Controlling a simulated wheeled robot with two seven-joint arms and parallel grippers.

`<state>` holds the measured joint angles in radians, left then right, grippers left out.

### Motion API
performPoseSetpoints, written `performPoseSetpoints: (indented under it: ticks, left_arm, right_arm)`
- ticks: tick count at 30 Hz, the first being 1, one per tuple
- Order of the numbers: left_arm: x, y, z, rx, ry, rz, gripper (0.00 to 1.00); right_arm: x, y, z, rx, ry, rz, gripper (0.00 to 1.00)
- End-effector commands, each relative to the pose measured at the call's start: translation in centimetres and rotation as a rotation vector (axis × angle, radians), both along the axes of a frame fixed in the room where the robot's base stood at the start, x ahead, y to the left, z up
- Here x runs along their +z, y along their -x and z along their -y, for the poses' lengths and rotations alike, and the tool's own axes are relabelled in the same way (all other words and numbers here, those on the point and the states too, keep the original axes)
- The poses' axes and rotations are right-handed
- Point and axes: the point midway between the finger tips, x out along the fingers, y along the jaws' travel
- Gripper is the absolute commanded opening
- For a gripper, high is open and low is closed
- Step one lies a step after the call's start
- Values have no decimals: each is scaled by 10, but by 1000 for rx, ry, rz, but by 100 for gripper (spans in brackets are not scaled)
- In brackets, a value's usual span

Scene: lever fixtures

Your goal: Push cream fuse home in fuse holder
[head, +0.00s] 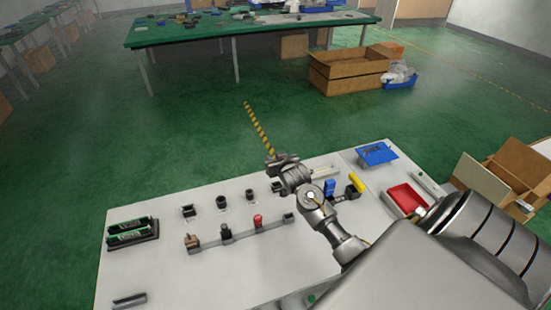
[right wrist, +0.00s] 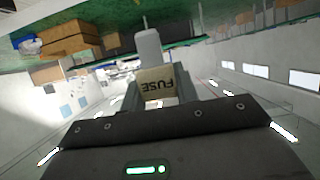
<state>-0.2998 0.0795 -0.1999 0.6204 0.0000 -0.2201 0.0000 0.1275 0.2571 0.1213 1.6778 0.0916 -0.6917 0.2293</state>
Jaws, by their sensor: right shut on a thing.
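My right gripper (head: 282,160) is over the far part of the white table, with its arm reaching in from the lower right. In the right wrist view it is shut on the cream fuse (right wrist: 156,84), which sits between the fingers with its "FUSE" lettering upside down. A pale grey upright piece (right wrist: 148,45) shows just beyond the fuse; I cannot tell whether they touch. The fuse is not clearly visible in the head view. I cannot make out which fixture is the fuse holder; my gripper and arm hide part of the table. My left gripper is not in view.
The white table (head: 160,268) bears small black fixtures (head: 221,202), a red-topped lever (head: 258,221), a black-and-green rack (head: 131,233), a red tray (head: 406,198), a blue tray (head: 376,154) and a yellow piece (head: 356,182). The front left is mostly clear.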

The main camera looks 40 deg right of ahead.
Motion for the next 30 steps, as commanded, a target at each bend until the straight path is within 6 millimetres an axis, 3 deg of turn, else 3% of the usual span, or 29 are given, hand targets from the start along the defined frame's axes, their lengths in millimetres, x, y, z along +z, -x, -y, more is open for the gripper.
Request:
performPoseSetpoints:
  ticks: [6,21,30]
  left_arm:
    - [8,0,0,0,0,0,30]
    - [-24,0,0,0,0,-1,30]
    - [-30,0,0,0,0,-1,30]
  right_arm:
    - [1,1,-1,0,0,-1,9]
    - [-47,1,-1,0,0,-1,9]
    - [-59,1,-1,0,0,-1,9]
